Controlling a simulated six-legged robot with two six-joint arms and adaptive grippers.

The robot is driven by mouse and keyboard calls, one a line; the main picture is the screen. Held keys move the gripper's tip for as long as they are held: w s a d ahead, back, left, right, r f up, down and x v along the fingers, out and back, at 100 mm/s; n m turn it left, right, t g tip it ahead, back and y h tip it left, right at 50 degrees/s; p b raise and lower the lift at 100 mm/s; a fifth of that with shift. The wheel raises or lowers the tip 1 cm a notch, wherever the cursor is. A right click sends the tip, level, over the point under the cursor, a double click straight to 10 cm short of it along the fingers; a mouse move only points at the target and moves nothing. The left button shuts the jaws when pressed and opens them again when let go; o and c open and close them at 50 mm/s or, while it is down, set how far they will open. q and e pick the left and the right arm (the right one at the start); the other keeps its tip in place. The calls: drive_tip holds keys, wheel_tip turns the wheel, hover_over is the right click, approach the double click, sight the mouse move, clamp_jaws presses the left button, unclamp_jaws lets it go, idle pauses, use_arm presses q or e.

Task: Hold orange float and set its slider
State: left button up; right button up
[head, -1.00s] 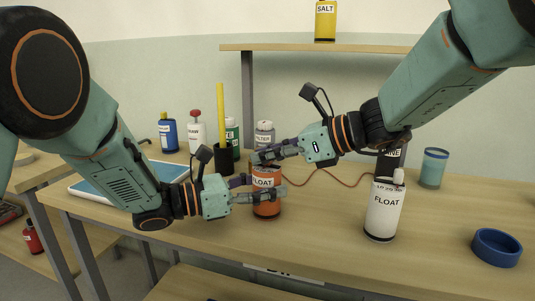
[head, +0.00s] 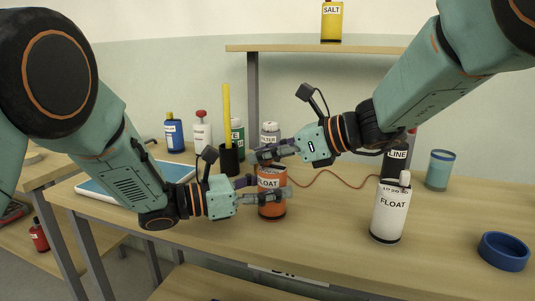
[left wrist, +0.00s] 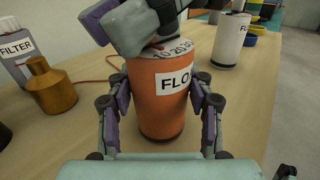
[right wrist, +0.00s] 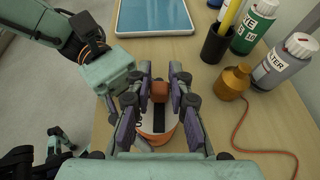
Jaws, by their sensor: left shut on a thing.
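The orange float (head: 272,210) is an upright can with a FLOAT label, standing on the table. My left gripper (head: 262,196) is around its body from the left side. In the left wrist view its fingers press both sides of the orange float (left wrist: 158,108). My right gripper (head: 262,155) is over the float's top, hiding much of it in the head view. In the right wrist view the orange-brown slider knob (right wrist: 160,92) stands between the right fingers, which look apart with narrow gaps, over the float's white top with a dark strip.
A white float (head: 388,222) stands to the right, with a dark LINE bottle (head: 394,160) behind it. A blue ring (head: 503,252) and a teal cup (head: 439,170) are further right. A brass weight (right wrist: 233,83), a FILTER bottle (right wrist: 283,62) and a black pen cup (right wrist: 215,44) stand close by.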

drive_tip(key=o, duration=0.5)
drive_tip(key=v, duration=1.2)
drive_tip(key=shift+a+r, duration=0.1)
use_arm(q)
drive_tip(key=o, duration=1.3)
drive_tip(key=shift+o, duration=0.2)
